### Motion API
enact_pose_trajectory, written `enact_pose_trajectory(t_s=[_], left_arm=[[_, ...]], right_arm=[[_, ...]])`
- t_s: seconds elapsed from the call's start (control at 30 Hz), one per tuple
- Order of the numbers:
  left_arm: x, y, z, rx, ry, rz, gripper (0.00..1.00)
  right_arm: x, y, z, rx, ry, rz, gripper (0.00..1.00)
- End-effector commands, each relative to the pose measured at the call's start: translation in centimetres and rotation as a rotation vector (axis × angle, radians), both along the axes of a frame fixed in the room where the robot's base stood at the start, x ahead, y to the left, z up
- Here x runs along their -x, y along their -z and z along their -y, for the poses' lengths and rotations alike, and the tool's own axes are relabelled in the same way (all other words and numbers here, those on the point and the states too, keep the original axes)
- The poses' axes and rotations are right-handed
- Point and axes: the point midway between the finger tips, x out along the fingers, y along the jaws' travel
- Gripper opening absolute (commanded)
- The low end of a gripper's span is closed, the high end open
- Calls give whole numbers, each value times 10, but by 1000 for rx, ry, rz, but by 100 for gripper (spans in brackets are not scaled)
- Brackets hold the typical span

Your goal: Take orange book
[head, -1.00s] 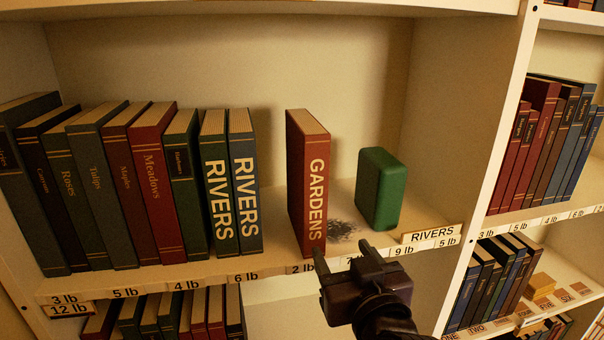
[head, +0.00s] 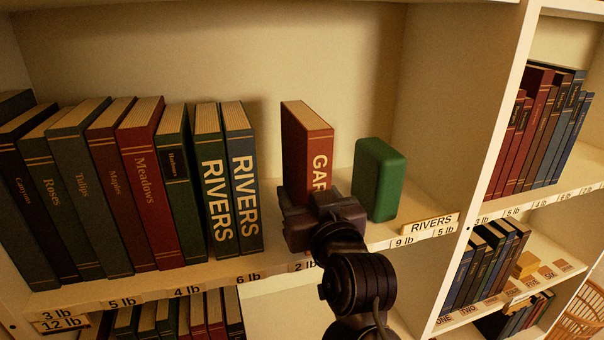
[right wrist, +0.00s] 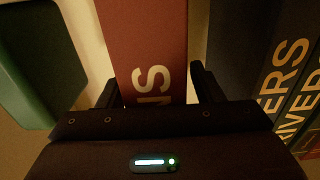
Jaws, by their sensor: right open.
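The orange-red book titled GARDENS (head: 305,140) stands upright on the shelf, apart from the other books. My right gripper (head: 306,198) is open at the lower front of its spine and hides part of the title. In the right wrist view the book (right wrist: 147,45) appears between the two open fingers (right wrist: 153,88), one on each side of the spine. The finger tips are partly hidden in the head view. I cannot tell whether either finger touches the book. My left gripper is not in view.
Two dark RIVERS books (head: 240,175) stand left of the orange book, ending a row of several books. A green block (head: 378,180) stands close on its right. A RIVERS label (head: 431,224) sits on the shelf edge. A cabinet divider (head: 490,150) rises further right.

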Motion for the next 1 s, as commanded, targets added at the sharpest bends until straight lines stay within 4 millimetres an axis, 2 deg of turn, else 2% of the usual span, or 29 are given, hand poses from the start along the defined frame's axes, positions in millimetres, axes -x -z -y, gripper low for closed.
enact_pose_trajectory(t_s=[0.23,0.6,0.7,1.0], left_arm=[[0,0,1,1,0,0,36],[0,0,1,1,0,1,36],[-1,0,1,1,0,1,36],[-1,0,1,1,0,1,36]], right_arm=[[-2,0,-1,0,0,0,59],[-1,0,-1,0,0,0,10],[-1,0,-1,1,0,0,0],[-1,-3,0,-2,0,8,0]])
